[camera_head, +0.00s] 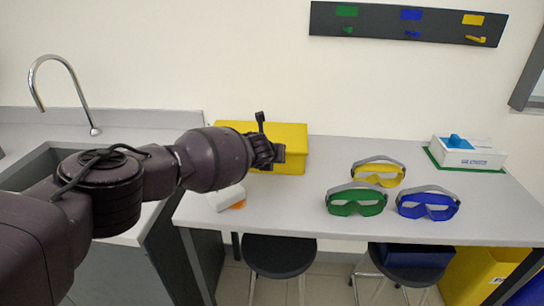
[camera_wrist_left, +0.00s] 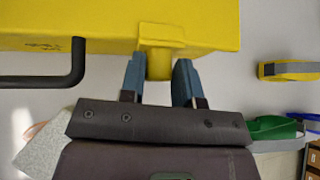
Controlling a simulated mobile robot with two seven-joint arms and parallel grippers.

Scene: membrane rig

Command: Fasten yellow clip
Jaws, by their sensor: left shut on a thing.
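A yellow box (camera_head: 292,134) stands on the bench, partly hidden behind my left arm. In the left wrist view the box (camera_wrist_left: 60,15) fills the top, with a black handle (camera_wrist_left: 76,65) on its near side. A yellow clip (camera_wrist_left: 160,42) hangs down from the box beside the handle. My left gripper (camera_wrist_left: 159,80) has its two blue-grey fingers on either side of the clip's lower part and is shut on it. In the head view my left gripper (camera_head: 278,152) is at the front of the box. Whether the clip is latched cannot be told. My right gripper is not in view.
Yellow (camera_head: 378,178), green (camera_head: 356,206) and blue goggles (camera_head: 428,207) lie to the right on the bench. A white box (camera_head: 466,156) sits at the far right. A grey-white object (camera_head: 226,198) lies near the front left edge. A sink (camera_head: 35,165) is at left.

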